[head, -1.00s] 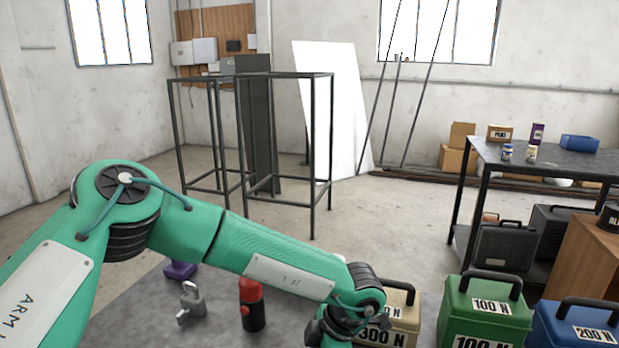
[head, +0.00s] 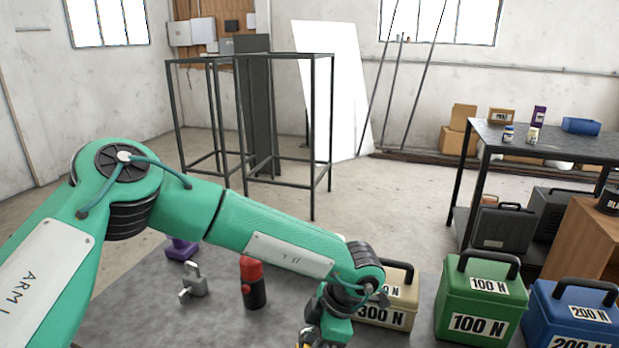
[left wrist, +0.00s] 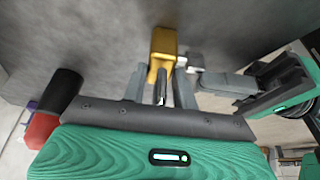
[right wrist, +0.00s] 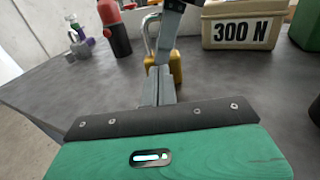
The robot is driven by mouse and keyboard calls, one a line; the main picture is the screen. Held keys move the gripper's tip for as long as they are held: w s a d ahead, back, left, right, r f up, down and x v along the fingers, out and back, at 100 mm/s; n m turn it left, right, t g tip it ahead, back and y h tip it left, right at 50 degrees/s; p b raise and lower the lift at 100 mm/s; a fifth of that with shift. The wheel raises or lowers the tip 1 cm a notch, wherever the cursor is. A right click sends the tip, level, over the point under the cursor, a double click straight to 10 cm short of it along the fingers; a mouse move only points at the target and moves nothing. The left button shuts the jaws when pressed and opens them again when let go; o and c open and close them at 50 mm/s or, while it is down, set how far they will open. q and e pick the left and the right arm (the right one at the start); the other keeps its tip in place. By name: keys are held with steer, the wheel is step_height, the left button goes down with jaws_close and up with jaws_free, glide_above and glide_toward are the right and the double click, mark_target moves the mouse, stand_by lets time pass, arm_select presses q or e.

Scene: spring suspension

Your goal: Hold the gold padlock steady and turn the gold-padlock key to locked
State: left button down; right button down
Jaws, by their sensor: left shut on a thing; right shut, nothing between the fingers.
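The gold padlock (left wrist: 163,44) shows in the left wrist view, its silver shackle (left wrist: 160,88) between the fingers of my left gripper (left wrist: 159,92), which is shut on it. In the right wrist view the gold padlock (right wrist: 177,68) stands just beyond the fingertips of my right gripper (right wrist: 159,70), which is shut with nothing between them. A small light-grey piece (left wrist: 191,62), apparently the key, sits at the padlock's side, close to the right gripper's tips; its turn angle is unclear. In the head view the left gripper is mostly cut off at the bottom edge.
The 300 N box is close behind the gold padlock. Open tabletop lies left of it.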

steer(key=shift+s+r, duration=0.1)
steer(key=shift+r, duration=0.15)
steer(key=shift+s+d+r, duration=0.1)
steer(key=shift+s, duration=1.4)
steer(key=shift+s+d, duration=0.1)
steer(key=shift+s, duration=1.35)
arm_select(q)
steer(key=c, duration=1)
jaws_free()
